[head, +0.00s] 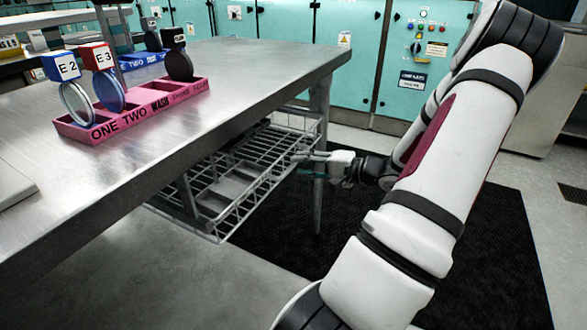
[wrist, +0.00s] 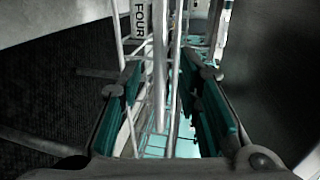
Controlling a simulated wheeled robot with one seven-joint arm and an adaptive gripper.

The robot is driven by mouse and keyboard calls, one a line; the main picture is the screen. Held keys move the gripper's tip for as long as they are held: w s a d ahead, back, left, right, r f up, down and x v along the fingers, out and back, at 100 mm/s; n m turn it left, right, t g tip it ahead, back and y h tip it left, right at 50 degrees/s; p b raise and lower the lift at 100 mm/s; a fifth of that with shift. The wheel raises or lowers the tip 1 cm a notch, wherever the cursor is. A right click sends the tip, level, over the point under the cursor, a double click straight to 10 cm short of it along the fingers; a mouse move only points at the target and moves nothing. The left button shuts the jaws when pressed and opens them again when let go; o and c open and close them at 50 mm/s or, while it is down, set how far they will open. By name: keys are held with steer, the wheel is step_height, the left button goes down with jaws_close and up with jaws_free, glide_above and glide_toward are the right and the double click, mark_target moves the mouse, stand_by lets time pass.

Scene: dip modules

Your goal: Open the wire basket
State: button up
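The wire basket (head: 235,185) is a grey metal wire drawer hung under the steel table. Part of it shows out beyond the table's edge, and the rest is hidden under the tabletop. My gripper (head: 303,157) is at the basket's right end, by its upper wires. In the wrist view, the basket's wires (wrist: 159,75) run between the two teal-padded fingers of my gripper (wrist: 160,68). The fingers are apart, with gaps showing beside the wires. I cannot tell whether either finger touches a wire.
The steel table (head: 230,80) carries a pink rack (head: 135,112) with several round discs and labelled blocks. A table leg (head: 318,190) stands close behind my gripper. A black mat (head: 440,235) covers the floor on the right. Teal cabinets (head: 345,60) line the back.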

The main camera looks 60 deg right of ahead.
mark_target(296, 164)
steer(key=shift+b+x, duration=0.35)
steer(key=shift+x, duration=1.3)
jaws_close()
